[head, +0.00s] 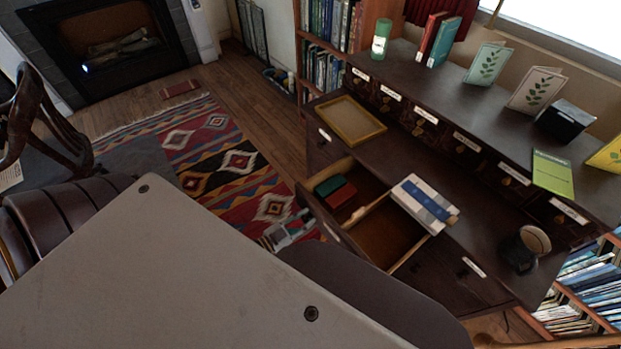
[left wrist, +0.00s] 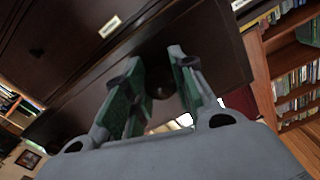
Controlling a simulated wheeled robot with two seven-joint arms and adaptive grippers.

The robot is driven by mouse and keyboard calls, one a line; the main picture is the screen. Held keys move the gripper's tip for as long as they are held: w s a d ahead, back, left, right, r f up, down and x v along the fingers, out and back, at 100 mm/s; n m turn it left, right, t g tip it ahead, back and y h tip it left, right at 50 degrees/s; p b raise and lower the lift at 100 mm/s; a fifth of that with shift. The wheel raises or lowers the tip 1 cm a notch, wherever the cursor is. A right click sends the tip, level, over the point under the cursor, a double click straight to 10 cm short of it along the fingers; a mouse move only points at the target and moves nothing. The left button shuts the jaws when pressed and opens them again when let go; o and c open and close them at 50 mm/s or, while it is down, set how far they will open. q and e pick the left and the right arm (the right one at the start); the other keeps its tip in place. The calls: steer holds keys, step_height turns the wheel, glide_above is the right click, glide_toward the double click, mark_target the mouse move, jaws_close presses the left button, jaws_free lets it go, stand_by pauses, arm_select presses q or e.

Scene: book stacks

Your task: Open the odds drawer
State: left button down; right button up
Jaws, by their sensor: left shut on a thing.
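A wide drawer (head: 386,231) stands pulled out of the dark wooden desk (head: 440,197). Its label is too small to read, so I cannot tell whether it is the odds drawer. Green and red boxes (head: 335,191) lie in its far compartment; the near one looks bare. My left gripper (head: 290,230) is at the outer face of this drawer. In the left wrist view its green-padded fingers (left wrist: 160,90) are closed around a dark round knob (left wrist: 159,84) on a dark wooden front. My own arm hides part of the drawer front. My right gripper is not in view.
A blue-and-white box (head: 424,203) lies on the desktop beside the open drawer. A yellow tray (head: 350,120) and a dark mug (head: 525,246) stand on the desk. Small labelled drawers (head: 425,116) line the back. A patterned rug (head: 225,165) covers the floor in front.

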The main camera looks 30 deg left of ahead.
arm_select(q)
steer(key=p+v, duration=0.2)
steer(key=v, duration=0.3)
steer(key=shift+s, duration=0.2)
steer(key=shift+v, duration=0.8)
steer(key=c, duration=1.1)
jaws_free()
steer(key=shift+c, duration=0.2)
steer(key=v, duration=1.2)
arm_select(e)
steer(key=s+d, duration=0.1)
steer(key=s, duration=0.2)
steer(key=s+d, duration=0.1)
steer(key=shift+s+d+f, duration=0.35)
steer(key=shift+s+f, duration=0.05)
